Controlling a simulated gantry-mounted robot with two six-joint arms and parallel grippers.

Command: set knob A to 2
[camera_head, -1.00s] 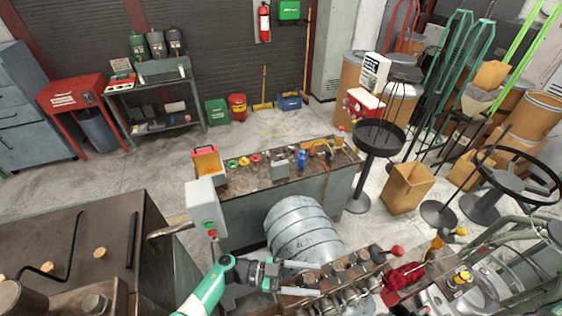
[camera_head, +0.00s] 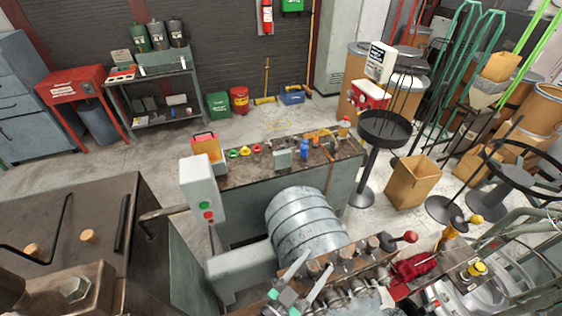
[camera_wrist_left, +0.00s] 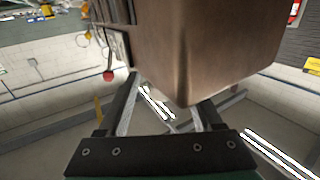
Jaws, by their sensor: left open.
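I cannot make out a label for knob A in either view. In the head view, the coiler's control row has a red ball-ended lever (camera_head: 410,236), a yellow ball-ended lever (camera_head: 477,218) and a yellow knob (camera_head: 478,268). My left gripper (camera_head: 318,260) is open and empty, its fingers pointing up and right beside the row of brown metal blocks (camera_head: 350,252). In the left wrist view, the open fingers (camera_wrist_left: 165,95) are below a large brown metal block (camera_wrist_left: 215,45), with a red ball (camera_wrist_left: 109,76) to the left. My right gripper is out of view.
A grey ribbed drum (camera_head: 303,222) lies behind the blocks. A grey control box (camera_head: 203,190) with green and red buttons stands at left. A bench (camera_head: 255,178) with small parts is behind. A dark metal machine top (camera_head: 70,215) fills the left.

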